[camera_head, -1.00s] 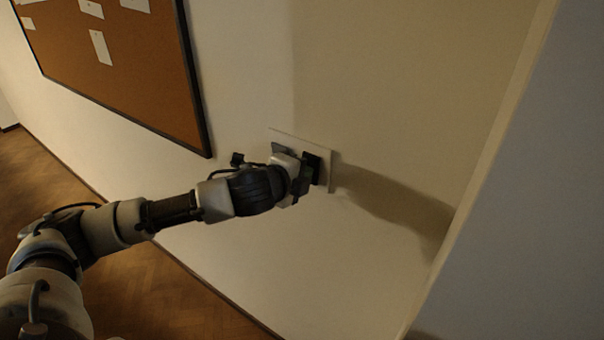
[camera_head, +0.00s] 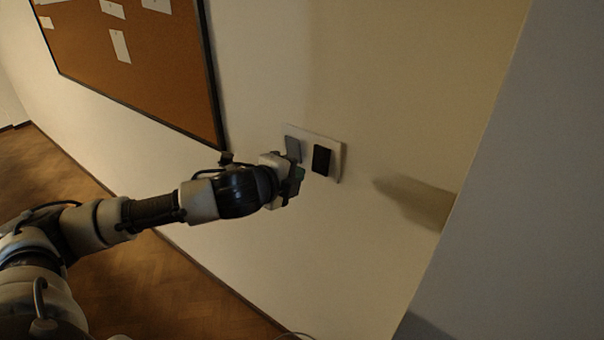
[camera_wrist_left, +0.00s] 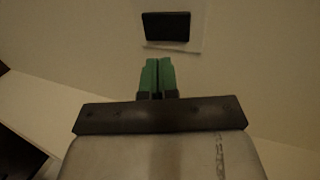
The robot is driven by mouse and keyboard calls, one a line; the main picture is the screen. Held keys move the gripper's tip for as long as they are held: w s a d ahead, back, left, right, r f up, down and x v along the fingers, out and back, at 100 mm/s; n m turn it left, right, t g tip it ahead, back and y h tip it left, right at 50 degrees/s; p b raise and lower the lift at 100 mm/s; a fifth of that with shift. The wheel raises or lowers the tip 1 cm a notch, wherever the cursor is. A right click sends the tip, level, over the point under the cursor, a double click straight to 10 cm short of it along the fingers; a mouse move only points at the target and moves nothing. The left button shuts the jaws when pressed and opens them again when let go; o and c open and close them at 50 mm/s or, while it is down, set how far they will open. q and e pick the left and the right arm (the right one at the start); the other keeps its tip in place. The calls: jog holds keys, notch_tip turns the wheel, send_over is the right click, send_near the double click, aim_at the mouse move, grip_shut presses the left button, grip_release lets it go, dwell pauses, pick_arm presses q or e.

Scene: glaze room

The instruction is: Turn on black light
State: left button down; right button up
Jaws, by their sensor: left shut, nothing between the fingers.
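A light switch plate (camera_head: 338,158) is mounted on the wall. It carries a grey switch (camera_head: 293,149) on the left and a black switch (camera_head: 321,161) on the right. My left gripper (camera_head: 297,183) is just below and left of the black switch, with its fingers together and nothing between them. In the left wrist view the green fingertips (camera_wrist_left: 158,72) point toward the black switch (camera_wrist_left: 166,27), with a visible gap, and part of the plate (camera_wrist_left: 194,42) shows around it. I cannot tell which way the black switch is tipped. My right gripper is out of view.
A cork board (camera_head: 140,65) with pinned papers hangs left of the switches. A pale wall edge (camera_head: 490,190) stands close on the right. The wall below the plate is bare, and the wooden floor (camera_head: 170,290) is clear.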

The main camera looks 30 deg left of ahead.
pick_arm(q)
jog(key=b+v, duration=0.1)
jog(key=v, duration=0.4)
jog(key=shift+s+a+r, duration=0.15)
jog(key=shift+r, duration=0.1)
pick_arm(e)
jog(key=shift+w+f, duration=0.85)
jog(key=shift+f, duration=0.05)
pick_arm(q)
jog(key=shift+s, duration=0.1)
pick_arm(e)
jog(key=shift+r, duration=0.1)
